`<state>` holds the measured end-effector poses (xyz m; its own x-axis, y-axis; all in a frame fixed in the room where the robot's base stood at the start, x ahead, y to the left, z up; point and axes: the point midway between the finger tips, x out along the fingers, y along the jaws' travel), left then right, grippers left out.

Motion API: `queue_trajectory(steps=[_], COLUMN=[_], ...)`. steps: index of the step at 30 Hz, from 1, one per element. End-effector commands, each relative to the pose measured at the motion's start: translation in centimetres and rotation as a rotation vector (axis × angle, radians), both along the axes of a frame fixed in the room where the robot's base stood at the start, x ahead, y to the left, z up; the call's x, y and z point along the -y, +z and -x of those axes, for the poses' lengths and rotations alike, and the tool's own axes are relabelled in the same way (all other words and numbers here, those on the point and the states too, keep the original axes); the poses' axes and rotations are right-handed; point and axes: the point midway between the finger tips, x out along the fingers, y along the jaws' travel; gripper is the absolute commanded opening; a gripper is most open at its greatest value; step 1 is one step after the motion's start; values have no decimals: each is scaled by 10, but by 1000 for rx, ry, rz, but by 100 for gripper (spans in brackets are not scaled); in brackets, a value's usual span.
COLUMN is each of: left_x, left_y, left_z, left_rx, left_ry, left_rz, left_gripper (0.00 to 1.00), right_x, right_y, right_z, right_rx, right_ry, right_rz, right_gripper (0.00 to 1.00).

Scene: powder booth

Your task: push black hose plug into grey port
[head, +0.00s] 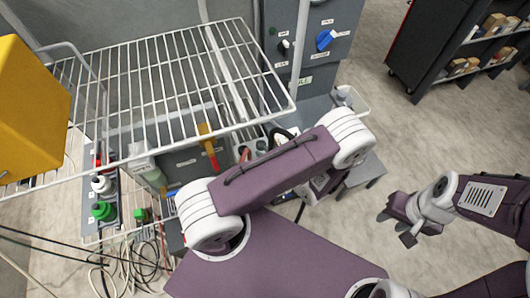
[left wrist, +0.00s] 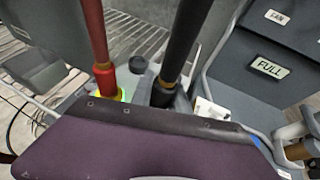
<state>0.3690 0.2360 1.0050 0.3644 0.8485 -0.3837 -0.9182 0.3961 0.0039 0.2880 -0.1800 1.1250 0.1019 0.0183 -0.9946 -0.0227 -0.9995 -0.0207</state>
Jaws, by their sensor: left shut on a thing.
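The black hose (left wrist: 188,40) comes down in the left wrist view to its black plug (left wrist: 163,96), just past the edge of my purple left gripper body. My left gripper (head: 318,185) is mostly hidden under its own arm in the head view; its fingertips do not show. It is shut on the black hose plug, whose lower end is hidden. I cannot make out the grey port in either view. My right gripper (head: 397,218) is open and empty over the floor at the right.
A red hose plug (left wrist: 105,82) stands in a yellow-green ring left of the black one. A white wire shelf (head: 150,80) and yellow box (head: 30,108) are at left.

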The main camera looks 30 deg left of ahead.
Motion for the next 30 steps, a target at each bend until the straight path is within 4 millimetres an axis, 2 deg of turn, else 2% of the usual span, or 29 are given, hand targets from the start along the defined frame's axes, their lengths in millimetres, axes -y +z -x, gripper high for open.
queue_trajectory(steps=[1,6,30], left_x=[0,0,0], left_y=[-6,-11,-16], left_z=[0,0,0], left_rx=[0,0,0], left_ry=[0,0,0], left_rz=[0,0,0], left_gripper=[0,0,0], right_x=[0,0,0], right_y=[-6,-11,-15], right_z=[0,0,0], right_rx=[0,0,0], right_ry=[0,0,0], right_rz=[0,0,0], right_gripper=[36,36,36])
